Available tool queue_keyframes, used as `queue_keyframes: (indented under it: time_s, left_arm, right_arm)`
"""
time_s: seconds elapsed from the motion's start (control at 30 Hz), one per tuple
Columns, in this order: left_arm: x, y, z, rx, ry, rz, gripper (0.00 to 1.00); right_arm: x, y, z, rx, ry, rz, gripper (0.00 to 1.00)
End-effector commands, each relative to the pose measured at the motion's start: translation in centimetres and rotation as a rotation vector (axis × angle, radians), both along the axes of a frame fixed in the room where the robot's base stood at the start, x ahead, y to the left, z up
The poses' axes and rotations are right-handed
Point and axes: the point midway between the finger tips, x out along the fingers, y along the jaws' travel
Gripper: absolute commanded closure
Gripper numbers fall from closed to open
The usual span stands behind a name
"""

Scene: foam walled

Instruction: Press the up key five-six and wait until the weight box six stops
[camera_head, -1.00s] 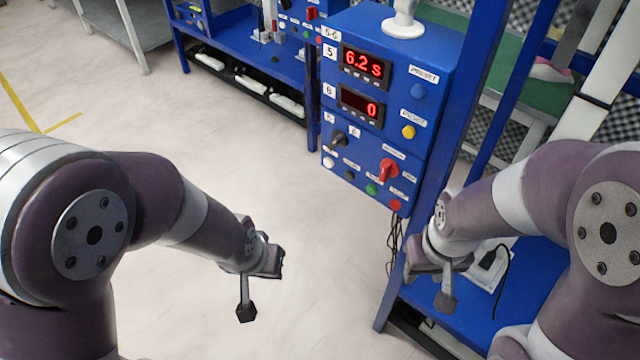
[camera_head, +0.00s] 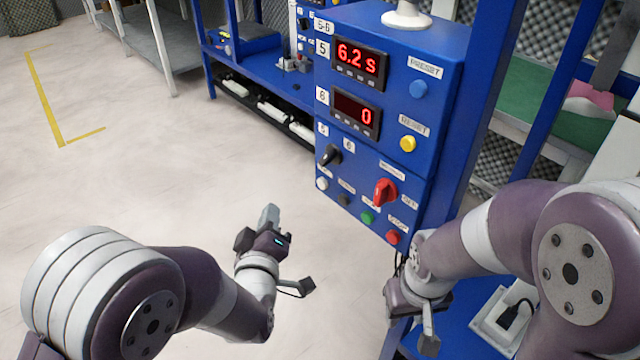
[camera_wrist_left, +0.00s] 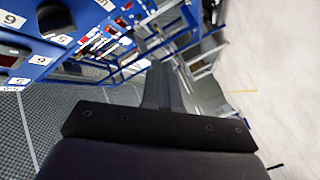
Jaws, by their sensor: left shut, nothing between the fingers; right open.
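The blue control box (camera_head: 450,120) marked 5-6 stands ahead. Its upper display (camera_head: 358,64) reads 6.2 S and the lower display (camera_head: 356,113) reads 0. Low on its face are a white button (camera_head: 322,184), a black button (camera_head: 344,200), a green button (camera_head: 367,217) and a red button (camera_head: 393,238). Which is the up key I cannot read. My left gripper (camera_head: 269,216) is shut and empty, left of and apart from the box. Its fingers also show in the left wrist view (camera_wrist_left: 161,75). My right gripper (camera_head: 400,300) is open below the box, partly hidden. I cannot make out weight box six.
The box also carries a black selector (camera_head: 330,156), a red rotary switch (camera_head: 385,192), a blue button (camera_head: 418,89) and a yellow button (camera_head: 407,144). A blue bench (camera_head: 255,65) stands behind. The pale floor (camera_head: 150,180) at left is clear.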

Motion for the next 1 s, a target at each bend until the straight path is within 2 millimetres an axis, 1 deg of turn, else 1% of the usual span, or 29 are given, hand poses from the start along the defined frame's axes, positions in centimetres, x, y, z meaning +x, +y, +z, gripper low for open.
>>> queue_keyframes:
  time_s: [0.13,0.23,0.6,0.7,0.83,1.0]
  left_arm:
    - [0.2,-0.3,0.0,0.002,0.0,-0.001,1.0]
    - [0.7,-1.0,-0.1,0.002,0.002,-0.002,1.0]
    - [3.8,-5.3,-0.2,0.001,0.002,-0.002,1.0]
    - [4.4,-6.1,-0.2,0.003,0.002,-0.001,1.0]
    - [4.9,-6.9,-0.1,0.002,0.002,-0.002,1.0]
    - [5.2,-7.2,-0.1,0.003,0.002,-0.001,1.0]
  right_arm:
    - [0.0,0.0,0.0,0.0,0.0,0.0,0.57]
    - [0.0,0.0,-0.1,0.0,0.0,0.0,0.57]
    - [0.0,0.0,-0.5,0.0,0.0,0.0,0.57]
    - [0.0,0.0,-0.7,0.0,0.0,0.0,0.57]
    - [0.0,0.0,-0.8,0.0,0.0,0.0,0.57]
    - [0.0,0.0,-0.8,0.0,0.0,0.0,0.57]
